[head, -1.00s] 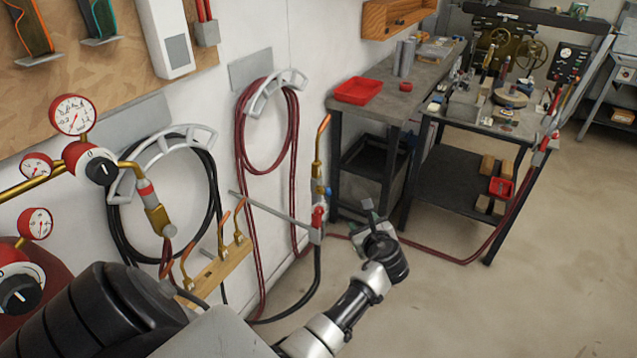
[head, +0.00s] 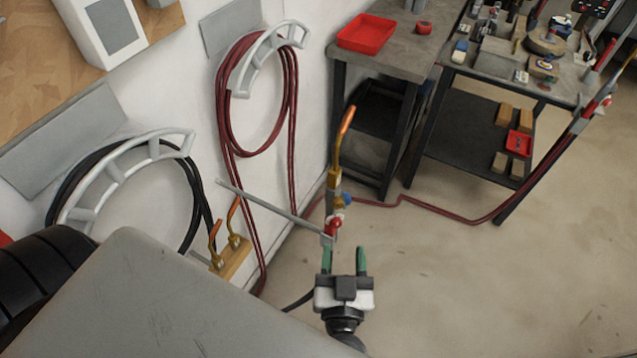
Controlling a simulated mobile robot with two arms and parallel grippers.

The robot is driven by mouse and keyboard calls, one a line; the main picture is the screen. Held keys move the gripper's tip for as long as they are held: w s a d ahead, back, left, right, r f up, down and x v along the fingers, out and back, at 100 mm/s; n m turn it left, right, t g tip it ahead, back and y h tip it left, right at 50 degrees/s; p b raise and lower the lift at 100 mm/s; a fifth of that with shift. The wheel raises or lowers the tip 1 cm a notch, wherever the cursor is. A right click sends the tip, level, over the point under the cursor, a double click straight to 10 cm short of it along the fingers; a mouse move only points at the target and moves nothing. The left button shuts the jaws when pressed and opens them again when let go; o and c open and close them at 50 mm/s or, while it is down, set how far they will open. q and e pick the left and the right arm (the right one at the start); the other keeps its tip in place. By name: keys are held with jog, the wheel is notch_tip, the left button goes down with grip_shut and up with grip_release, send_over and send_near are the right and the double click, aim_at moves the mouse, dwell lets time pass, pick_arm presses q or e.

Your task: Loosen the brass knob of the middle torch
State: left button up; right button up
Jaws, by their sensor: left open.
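The middle torch (head: 335,182) stands upright with a copper tip, on the end of a thin grey rod (head: 270,213) that reaches out from the wall. It has a blue knob (head: 346,198) and a red knob (head: 335,226). I cannot clearly make out a separate brass knob. My left gripper (head: 344,262) is just below the torch in the picture, with its two green fingers pointing up and spread apart. Nothing shows between them. The torch's lower end is near the left finger; whether they touch I cannot tell. My right gripper is not in view.
A wooden block with copper-tipped nozzles (head: 233,258) sits at the lower left. A dark red hose (head: 290,130) hangs on a wall hook and a black hose (head: 75,180) on another. Another torch (head: 590,108) is at the right by the workbench. Floor right of my gripper is clear.

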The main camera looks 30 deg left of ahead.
aim_at(338, 206)
pick_arm(q)
jog(key=shift+n+g, duration=0.4)
jog(key=x, duration=0.3)
jog(key=p+x, duration=0.1)
jog(key=x, duration=0.2)
jog(key=p+x, duration=0.1)
jog(key=x, duration=0.2)
jog(key=shift+w+a+f, duration=0.1)
jog(key=shift+a, duration=0.4)
jog(key=shift+w+a, duration=0.15)
jog(key=shift+w, duration=0.15)
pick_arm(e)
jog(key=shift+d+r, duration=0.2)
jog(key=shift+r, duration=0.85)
pick_arm(q)
jog(key=shift+c, duration=0.2)
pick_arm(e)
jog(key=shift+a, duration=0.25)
